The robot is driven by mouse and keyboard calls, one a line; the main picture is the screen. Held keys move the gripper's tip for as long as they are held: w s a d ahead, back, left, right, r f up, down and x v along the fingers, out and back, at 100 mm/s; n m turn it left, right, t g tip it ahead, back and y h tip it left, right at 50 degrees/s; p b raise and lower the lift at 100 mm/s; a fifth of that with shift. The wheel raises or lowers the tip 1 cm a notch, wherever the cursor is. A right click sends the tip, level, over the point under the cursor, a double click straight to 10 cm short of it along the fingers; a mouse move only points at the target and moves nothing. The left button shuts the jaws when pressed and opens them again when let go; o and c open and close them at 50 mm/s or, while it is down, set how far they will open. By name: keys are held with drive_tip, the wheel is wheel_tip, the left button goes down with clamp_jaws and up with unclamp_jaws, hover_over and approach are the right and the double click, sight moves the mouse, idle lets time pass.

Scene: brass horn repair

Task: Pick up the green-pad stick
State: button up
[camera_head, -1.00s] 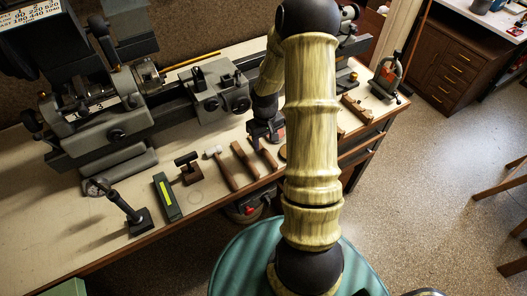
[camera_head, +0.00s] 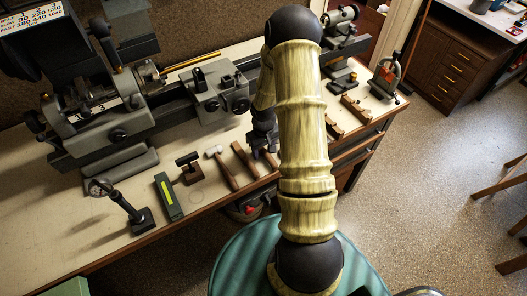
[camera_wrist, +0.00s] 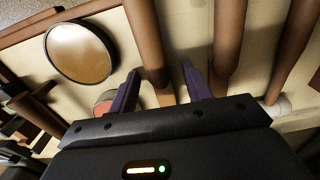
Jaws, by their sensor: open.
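No green pad shows on any stick in these frames. In the wrist view my gripper (camera_wrist: 160,75) is open, its two dark purple fingers apart and nothing held. A brown stick (camera_wrist: 148,40) runs down between the fingertips, nearer the left finger, its lower end hidden by my gripper. A second brown stick (camera_wrist: 229,35) lies just right of the right finger, its lower end also hidden. In the head view my gripper (camera_head: 263,146) is low over the bench among the sticks, partly hidden by my arm. One stick (camera_head: 243,158) lies left of it.
A pale-headed mallet (camera_head: 222,165) lies left of the sticks; its handle also shows in the wrist view (camera_wrist: 296,35). A round mirror-like disc (camera_wrist: 79,53) and a red-topped round thing (camera_wrist: 104,101) lie left of the fingers. The lathe (camera_head: 110,125) stands behind.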

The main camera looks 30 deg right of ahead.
sight(264, 149)
clamp_jaws()
drive_tip(key=shift+r, duration=0.1)
wheel_tip(264, 149, up, 10)
drive_tip(key=shift+f+b, duration=0.1)
drive_tip(key=shift+b, duration=0.5)
drive_tip(key=c, duration=0.8)
unclamp_jaws()
drive_tip(key=shift+c, duration=0.8)
